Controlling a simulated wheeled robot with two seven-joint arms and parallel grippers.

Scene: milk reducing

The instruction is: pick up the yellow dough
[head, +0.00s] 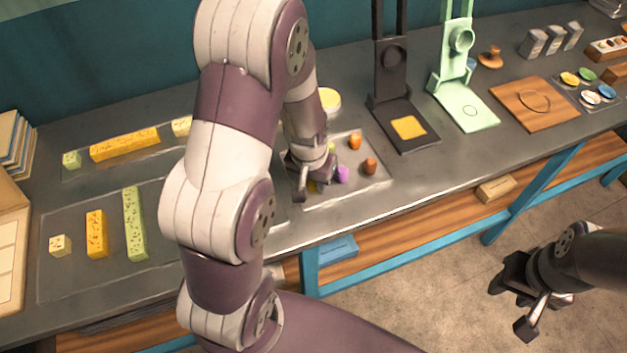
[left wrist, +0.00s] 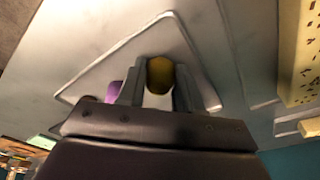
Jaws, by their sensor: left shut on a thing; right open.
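The yellow dough (left wrist: 159,76) sits between the two fingers of my left gripper (left wrist: 158,88) in the left wrist view, and the jaws are shut on it. In the head view my left gripper (head: 310,186) is low over the clear tray (head: 330,200) on the table, and a bit of the yellow dough (head: 312,187) shows by the fingers. Whether the dough touches the tray is hard to tell. A purple dough (head: 343,174) lies right beside the gripper. My right gripper (head: 516,300) is open and empty, out over the floor in front of the table.
Orange dough (head: 355,141) and brown dough (head: 369,166) lie on the same tray. A black press (head: 402,120) and a green press (head: 465,95) stand to the right. Speckled blocks (head: 125,145) lie on the left. My left arm hides the table's middle.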

